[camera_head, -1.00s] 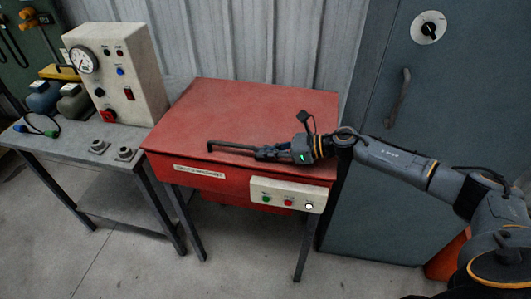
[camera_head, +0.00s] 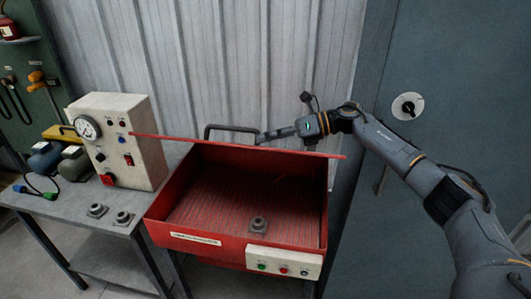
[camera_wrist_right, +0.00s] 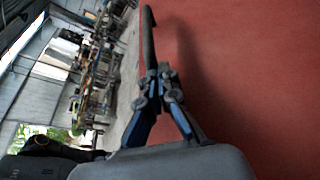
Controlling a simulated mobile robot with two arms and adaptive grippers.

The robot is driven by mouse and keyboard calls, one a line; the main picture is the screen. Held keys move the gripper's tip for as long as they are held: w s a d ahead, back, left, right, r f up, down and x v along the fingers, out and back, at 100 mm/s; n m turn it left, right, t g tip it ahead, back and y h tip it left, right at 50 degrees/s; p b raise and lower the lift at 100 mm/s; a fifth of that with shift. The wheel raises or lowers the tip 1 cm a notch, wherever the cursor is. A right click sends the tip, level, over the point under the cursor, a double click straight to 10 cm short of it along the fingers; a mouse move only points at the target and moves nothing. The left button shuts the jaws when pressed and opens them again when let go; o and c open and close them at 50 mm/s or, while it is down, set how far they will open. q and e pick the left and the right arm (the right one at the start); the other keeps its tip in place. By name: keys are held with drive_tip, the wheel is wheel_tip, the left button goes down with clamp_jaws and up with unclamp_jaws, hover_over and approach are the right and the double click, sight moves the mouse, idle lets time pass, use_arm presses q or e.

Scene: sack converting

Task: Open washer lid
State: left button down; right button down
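The red washer (camera_head: 290,252) stands mid-view in the head view, its tub open to sight. Its red lid (camera_head: 176,138) is raised and seen nearly edge-on above the tub. The lid's black bar handle (camera_head: 228,127) sticks up behind that edge. My right gripper (camera_head: 262,137) is shut on the right end of the handle. In the right wrist view the fingers (camera_wrist_right: 160,88) close around the dark handle (camera_wrist_right: 149,35), beside the red lid face (camera_wrist_right: 255,75). My left gripper is out of view.
A grey metal part (camera_head: 258,226) lies on the ribbed tub floor. Left of the washer, a grey table (camera_head: 60,205) bears a white gauge box (camera_head: 140,145) and two similar metal parts (camera_head: 97,210). A grey cabinet (camera_head: 440,130) stands at right, a corrugated wall behind.

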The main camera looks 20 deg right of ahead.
drive_tip(key=shift+w+d+r, duration=0.2)
drive_tip(key=shift+w+r, duration=0.1)
drive_tip(key=shift+r, duration=0.1)
